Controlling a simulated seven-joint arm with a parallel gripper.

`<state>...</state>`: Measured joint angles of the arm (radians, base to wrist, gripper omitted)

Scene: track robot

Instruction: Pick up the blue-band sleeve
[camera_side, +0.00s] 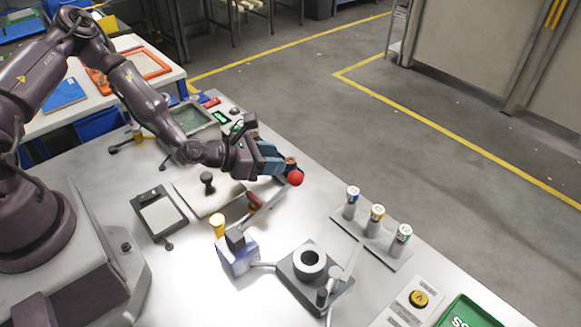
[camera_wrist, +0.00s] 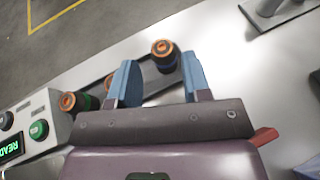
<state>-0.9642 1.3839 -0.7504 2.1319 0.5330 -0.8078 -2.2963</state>
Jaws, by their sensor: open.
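My gripper (camera_wrist: 157,66) is open in the wrist view, its two blue fingers apart. An upright sleeve with an orange top ring and a dark, bluish body (camera_wrist: 163,62) shows between and slightly beyond the fingertips. It looks like the blue-band sleeve, but its band is not clear. I cannot tell whether a finger touches it. In the side view my gripper (camera_side: 279,164) is low over the far edge of the bench, and an orange-brown top (camera_side: 291,161) shows beside its fingers. The rest of that piece is hidden.
A green-bodied sleeve (camera_wrist: 71,104) stands to the left, near the READY display box (camera_wrist: 25,135). A red ball knob (camera_side: 296,178) is close to my gripper. Pegs with blue (camera_side: 352,193), yellow (camera_side: 377,212) and green (camera_side: 403,233) bands stand on a strip to the right.

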